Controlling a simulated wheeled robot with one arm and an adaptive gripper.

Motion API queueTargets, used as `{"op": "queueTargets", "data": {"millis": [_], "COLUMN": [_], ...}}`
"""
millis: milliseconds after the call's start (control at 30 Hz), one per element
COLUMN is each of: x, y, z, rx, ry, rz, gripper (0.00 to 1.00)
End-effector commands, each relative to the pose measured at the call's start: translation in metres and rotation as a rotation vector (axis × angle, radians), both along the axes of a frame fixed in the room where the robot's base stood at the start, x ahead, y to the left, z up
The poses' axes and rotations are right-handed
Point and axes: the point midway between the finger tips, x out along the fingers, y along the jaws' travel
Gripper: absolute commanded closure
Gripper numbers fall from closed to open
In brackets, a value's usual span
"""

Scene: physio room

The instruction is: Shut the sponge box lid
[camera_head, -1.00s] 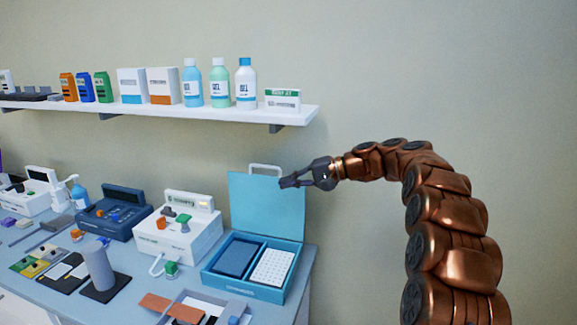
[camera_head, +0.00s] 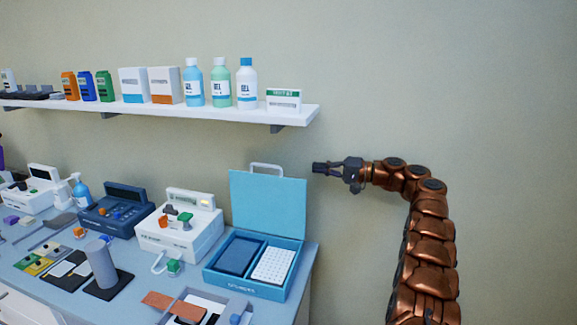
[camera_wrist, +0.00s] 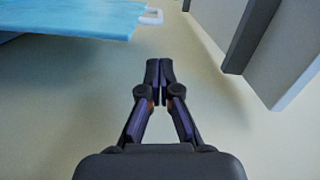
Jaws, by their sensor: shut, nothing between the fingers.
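The sponge box (camera_head: 254,264) is a blue case on the right end of the counter, with a dark blue sponge and a white dotted pad inside. Its light blue lid (camera_head: 268,203) stands upright and open at the back, with a white handle (camera_head: 266,168) on its top edge. My gripper (camera_head: 316,168) is shut and empty, to the right of the lid's upper right corner and apart from it. In the wrist view my gripper (camera_wrist: 160,75) shows closed fingers, with the lid (camera_wrist: 75,18) at the upper left.
A white shelf (camera_head: 200,112) with bottles and boxes runs along the wall above the counter. A white device (camera_head: 180,232) stands left of the box, and a grey tray (camera_head: 228,305) lies in front.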

Motion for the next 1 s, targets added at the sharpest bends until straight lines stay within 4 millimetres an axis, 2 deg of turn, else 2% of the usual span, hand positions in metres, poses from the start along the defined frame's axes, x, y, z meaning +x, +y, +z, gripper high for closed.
{"op": "queueTargets", "data": {"millis": [133,233,700,833,1000], "x": [0.001,0.004,0.027,0.031,0.034], "y": [0.000,0.008,0.074,0.086,0.092], "z": [-0.001,0.000,-0.001,-0.002,-0.002], "rx": [0.001,0.002,0.002,0.001,0.002], "ry": [-0.010,-0.010,-0.007,-0.008,-0.009], "rz": [0.000,0.002,0.002,0.002,-0.001], "gripper": [1.00,1.00,1.00,1.00,1.00]}}
